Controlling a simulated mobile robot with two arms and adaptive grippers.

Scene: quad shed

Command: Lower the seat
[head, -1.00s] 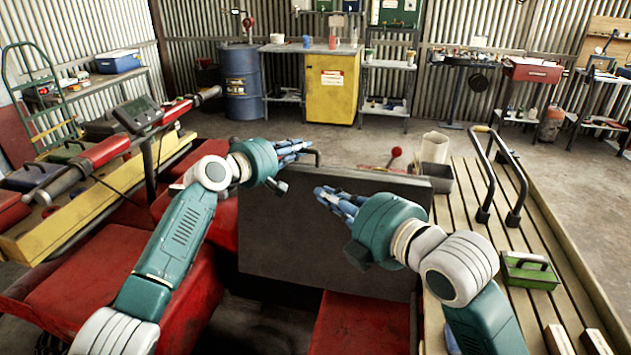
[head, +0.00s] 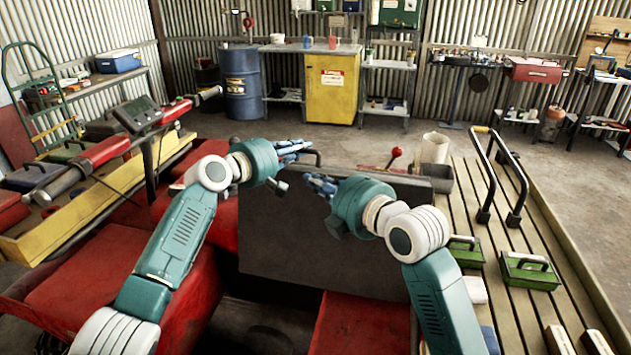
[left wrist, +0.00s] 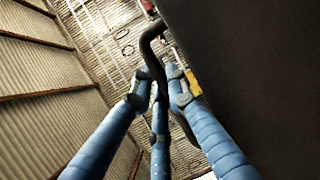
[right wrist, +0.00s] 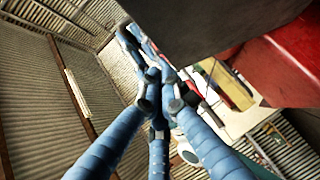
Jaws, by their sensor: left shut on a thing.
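The seat (head: 300,240) is a dark, flat panel standing upright between red body parts. A dark bent lever (head: 317,155) shows just above its top edge, and also in the left wrist view (left wrist: 150,42). My left gripper (head: 302,147) is at the seat's top edge, its blue fingers shut around this lever. My right gripper (head: 312,184) is in front of the seat's upper part, fingertips drawn close together with nothing seen between them. In the right wrist view the seat's dark edge (right wrist: 215,25) is close beside its fingers (right wrist: 160,92). Contact there cannot be told.
A slatted bench (head: 480,215) on the right carries green boxes (head: 528,270) and a black hoop handle (head: 495,175). A red-knobbed lever (head: 396,153) stands behind the seat. A display (head: 138,114) on a post is at left. The concrete floor behind is mostly clear.

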